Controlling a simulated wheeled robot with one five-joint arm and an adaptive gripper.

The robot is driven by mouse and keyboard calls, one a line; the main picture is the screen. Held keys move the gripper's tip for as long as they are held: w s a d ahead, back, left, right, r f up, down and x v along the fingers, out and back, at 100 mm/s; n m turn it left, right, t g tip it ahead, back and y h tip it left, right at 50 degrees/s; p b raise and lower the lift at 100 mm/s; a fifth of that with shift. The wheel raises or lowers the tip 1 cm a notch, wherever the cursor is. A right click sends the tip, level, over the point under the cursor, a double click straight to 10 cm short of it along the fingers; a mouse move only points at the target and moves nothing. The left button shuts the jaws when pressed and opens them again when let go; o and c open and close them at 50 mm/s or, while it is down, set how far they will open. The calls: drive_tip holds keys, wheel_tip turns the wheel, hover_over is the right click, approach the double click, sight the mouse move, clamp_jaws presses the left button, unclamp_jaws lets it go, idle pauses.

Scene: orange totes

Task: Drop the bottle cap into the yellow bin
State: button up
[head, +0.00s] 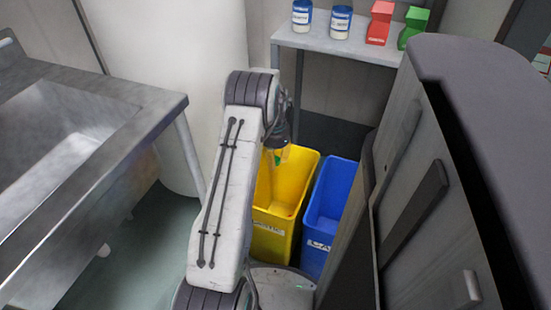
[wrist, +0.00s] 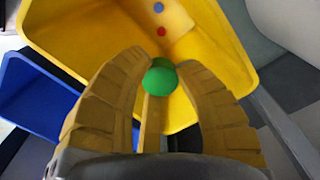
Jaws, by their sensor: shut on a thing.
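My gripper (wrist: 161,62) is shut on a round green bottle cap (wrist: 159,80), held between the two fingertips. In the head view the cap shows only as a small green spot (head: 277,160) at the end of my arm. The yellow bin (head: 272,240) stands on the floor, and my gripper (head: 276,157) hangs over its open top. In the wrist view the yellow bin (wrist: 85,40) lies behind and beneath the cap, with a small blue item (wrist: 158,7) and a small red item (wrist: 161,31) inside it.
A blue bin (head: 315,256) stands right beside the yellow bin. A steel sink counter (head: 150,105) is at left, and a grey cabinet (head: 420,165) is close at right. A shelf (head: 335,45) behind holds jars and red and green cartons.

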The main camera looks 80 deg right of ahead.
drive_tip(key=shift+f+b, duration=1.55)
drive_tip(key=shift+f, duration=0.95)
drive_tip(key=o, duration=0.8)
drive_tip(key=shift+c, duration=0.2)
drive_tip(key=shift+r, duration=0.15)
wheel_tip(320, 180, up, 12)
drive_tip(key=shift+f, duration=0.1)
